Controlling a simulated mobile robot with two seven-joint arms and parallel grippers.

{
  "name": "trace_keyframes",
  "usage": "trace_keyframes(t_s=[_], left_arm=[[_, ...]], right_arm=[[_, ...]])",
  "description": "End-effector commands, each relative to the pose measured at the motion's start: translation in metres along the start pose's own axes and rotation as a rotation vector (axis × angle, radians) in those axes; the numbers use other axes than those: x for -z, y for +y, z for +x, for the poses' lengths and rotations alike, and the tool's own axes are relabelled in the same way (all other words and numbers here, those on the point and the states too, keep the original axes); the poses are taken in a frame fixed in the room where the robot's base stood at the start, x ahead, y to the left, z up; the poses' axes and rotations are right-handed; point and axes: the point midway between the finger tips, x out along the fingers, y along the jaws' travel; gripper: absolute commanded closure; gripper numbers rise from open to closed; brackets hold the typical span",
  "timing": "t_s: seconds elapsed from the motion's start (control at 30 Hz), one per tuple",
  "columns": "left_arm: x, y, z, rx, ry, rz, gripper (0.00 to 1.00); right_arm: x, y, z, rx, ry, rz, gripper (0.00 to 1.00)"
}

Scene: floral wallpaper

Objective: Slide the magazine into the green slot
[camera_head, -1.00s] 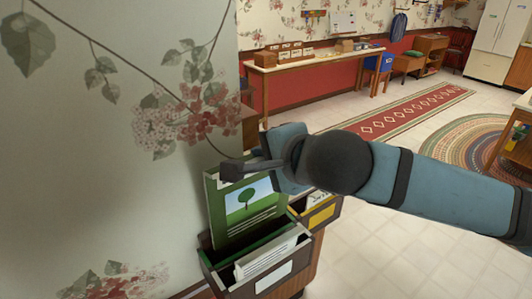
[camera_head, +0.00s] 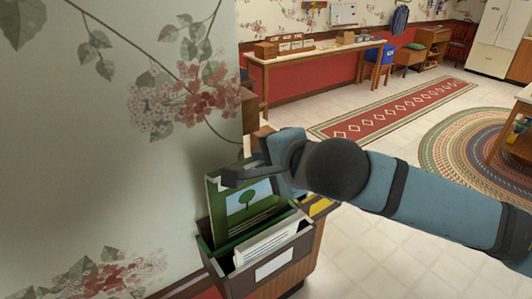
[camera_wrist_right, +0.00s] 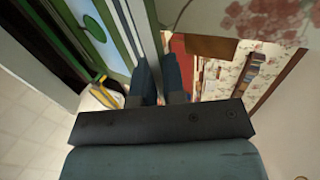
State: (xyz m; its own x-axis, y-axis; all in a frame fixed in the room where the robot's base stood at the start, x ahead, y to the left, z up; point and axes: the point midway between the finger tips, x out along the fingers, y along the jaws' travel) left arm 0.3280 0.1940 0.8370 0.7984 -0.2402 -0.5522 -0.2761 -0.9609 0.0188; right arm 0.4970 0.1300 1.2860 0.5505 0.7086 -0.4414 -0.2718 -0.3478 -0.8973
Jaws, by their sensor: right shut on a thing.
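The green magazine (camera_head: 247,213), with a tree picture on its cover, stands upright in the head view. My right gripper (camera_head: 232,177) is shut on its upper part. The magazine's lower part is hidden behind the green-edged divider of the rear compartment, the green slot (camera_head: 276,228), of a dark wall rack (camera_head: 236,282). In the right wrist view the right gripper's fingers (camera_wrist_right: 157,78) are close together on a thin grey edge, with green and blue cover (camera_wrist_right: 103,28) to the left. My left gripper is not in view.
White papers (camera_head: 266,242) stand in the rack's front compartment. A yellow-marked holder (camera_head: 318,207) is partly hidden behind my right arm. Floral wallpaper (camera_head: 110,165) is close on the left. The tiled floor (camera_head: 380,250) at right is open.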

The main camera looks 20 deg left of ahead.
Motion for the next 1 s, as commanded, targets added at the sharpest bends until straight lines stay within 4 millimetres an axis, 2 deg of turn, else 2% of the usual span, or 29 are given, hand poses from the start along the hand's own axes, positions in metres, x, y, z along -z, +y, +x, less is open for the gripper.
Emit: trace_keyframes(t_s=[0.6, 1.0], left_arm=[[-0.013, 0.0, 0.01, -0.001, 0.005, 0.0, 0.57], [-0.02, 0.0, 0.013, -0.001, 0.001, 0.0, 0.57]], right_arm=[[-0.001, 0.035, 0.016, -0.001, 0.0, 0.001, 1.0], [-0.001, 0.047, 0.022, -0.001, 0.0, 0.0, 1.0]])
